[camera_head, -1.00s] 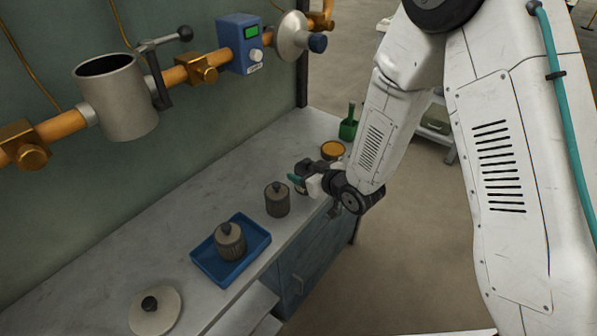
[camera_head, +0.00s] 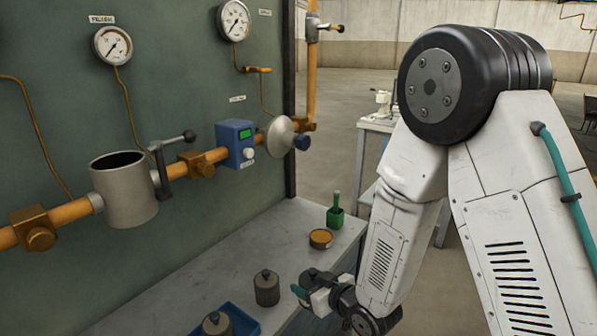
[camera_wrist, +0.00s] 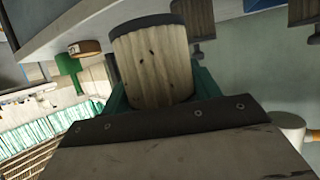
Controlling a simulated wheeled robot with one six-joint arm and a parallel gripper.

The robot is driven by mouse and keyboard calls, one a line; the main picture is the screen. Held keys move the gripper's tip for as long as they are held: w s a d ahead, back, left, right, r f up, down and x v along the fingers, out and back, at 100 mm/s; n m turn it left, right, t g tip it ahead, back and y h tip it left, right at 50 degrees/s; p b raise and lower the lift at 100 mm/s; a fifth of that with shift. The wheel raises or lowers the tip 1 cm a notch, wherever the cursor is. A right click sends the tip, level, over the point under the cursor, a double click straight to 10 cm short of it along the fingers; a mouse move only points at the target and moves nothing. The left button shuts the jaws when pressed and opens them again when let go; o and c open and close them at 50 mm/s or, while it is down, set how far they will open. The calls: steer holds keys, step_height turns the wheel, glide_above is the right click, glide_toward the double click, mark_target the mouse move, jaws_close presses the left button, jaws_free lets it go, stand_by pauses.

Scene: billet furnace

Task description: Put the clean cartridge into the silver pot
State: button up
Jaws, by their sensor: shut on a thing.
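The silver pot (camera_head: 125,190) is an upright, open-topped metal cylinder on the orange pipe along the wall, with its dark mouth uncovered. My gripper (camera_head: 303,291) is low over the bench, right of the pot and well apart from it. In the wrist view my gripper (camera_wrist: 160,92) is shut on a pale ribbed cartridge (camera_wrist: 152,62) with a few small dark specks, its teal fingers at either side. A darker cartridge (camera_head: 266,288) stands on the bench left of my gripper. Another cartridge (camera_head: 217,325) stands in the blue tray (camera_head: 246,322), cut off by the frame.
A clamp handle (camera_head: 174,145) sticks out beside the pot. Along the pipe are a blue meter box (camera_head: 236,146) and a silver disc fitting (camera_head: 279,138). An orange tin (camera_head: 320,239) and green scoop (camera_head: 335,215) stand at the bench's far end. Gauges hang above.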

steer(key=w+d+f+m+t+h, duration=0.1)
steer(key=d+f+m+h, duration=0.2)
steer(key=d, duration=0.8)
steer(key=w+d+f+m+t+h, duration=0.1)
steer(key=w+d+f+m+h, duration=0.1)
steer(key=d, duration=0.9)
steer(key=f+m+h, duration=0.1)
steer(key=m+h, duration=0.1)
steer(key=h, duration=0.1)
steer(key=shift+d+t, duration=0.35)
steer(key=shift+t, duration=0.05)
